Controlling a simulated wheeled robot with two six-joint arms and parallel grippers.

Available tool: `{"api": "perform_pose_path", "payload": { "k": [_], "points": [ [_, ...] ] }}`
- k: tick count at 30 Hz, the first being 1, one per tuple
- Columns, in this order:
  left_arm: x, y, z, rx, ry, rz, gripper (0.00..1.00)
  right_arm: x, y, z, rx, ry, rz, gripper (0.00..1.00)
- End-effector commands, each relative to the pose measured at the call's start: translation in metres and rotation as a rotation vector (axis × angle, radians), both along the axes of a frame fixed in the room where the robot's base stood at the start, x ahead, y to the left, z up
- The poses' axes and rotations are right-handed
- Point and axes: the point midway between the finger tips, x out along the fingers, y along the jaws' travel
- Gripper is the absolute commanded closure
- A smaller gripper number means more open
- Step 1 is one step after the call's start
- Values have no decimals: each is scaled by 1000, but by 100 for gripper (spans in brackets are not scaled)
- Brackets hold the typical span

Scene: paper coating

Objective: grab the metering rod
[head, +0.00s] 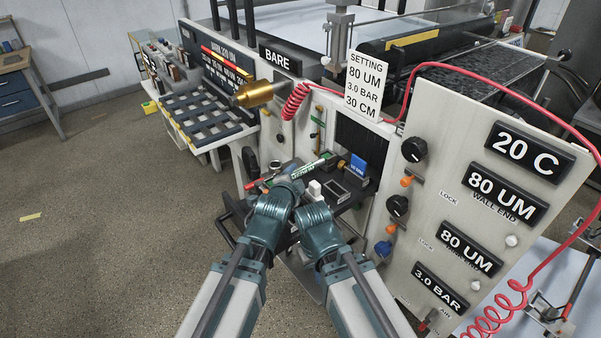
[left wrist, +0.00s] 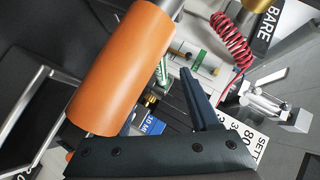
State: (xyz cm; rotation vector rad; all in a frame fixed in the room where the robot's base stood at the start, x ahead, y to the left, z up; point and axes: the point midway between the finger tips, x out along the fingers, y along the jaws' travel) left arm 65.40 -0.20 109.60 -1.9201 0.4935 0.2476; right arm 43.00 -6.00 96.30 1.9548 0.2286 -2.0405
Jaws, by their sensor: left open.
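A slim rod with a green-and-white label (head: 307,168) and a red end at its left lies across the tray area in front of the machine; I take it for the metering rod. My left gripper (head: 287,184) is at this rod and partly covers it; I cannot tell whether they touch. In the left wrist view its dark fingers (left wrist: 178,112) are apart. A large orange cylinder (left wrist: 122,68) fills the left of that view, close to the camera; what it belongs to is unclear. My right gripper (head: 316,199) is beside the left one, its fingers not clear.
A control panel (head: 468,145) with knobs stands close on the right. A red coiled hose (head: 294,102) and a brass cylinder (head: 258,93) are above the tray. A slotted rack (head: 205,110) is at the left.

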Motion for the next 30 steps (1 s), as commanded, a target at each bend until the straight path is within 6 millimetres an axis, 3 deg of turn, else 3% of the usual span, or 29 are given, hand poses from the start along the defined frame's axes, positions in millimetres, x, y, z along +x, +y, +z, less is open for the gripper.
{"api": "perform_pose_path", "payload": {
  "k": [5, 13, 23, 30],
  "points": [
    [21, -4, -14, 0, 0, -3, 38, 0, 0, -14, 0, 0, 0, 100],
    [22, -4, -13, 0, -1, -4, 40, 0, 0, -13, 0, 0, 0, 100],
    [21, -4, -13, 0, 1, -4, 99, 0, 0, -13, 0, 0, 0, 100],
    [21, -4, -13, 0, 1, -4, 100, 0, 0, -13, 0, 0, 0, 100]
  ]
}}
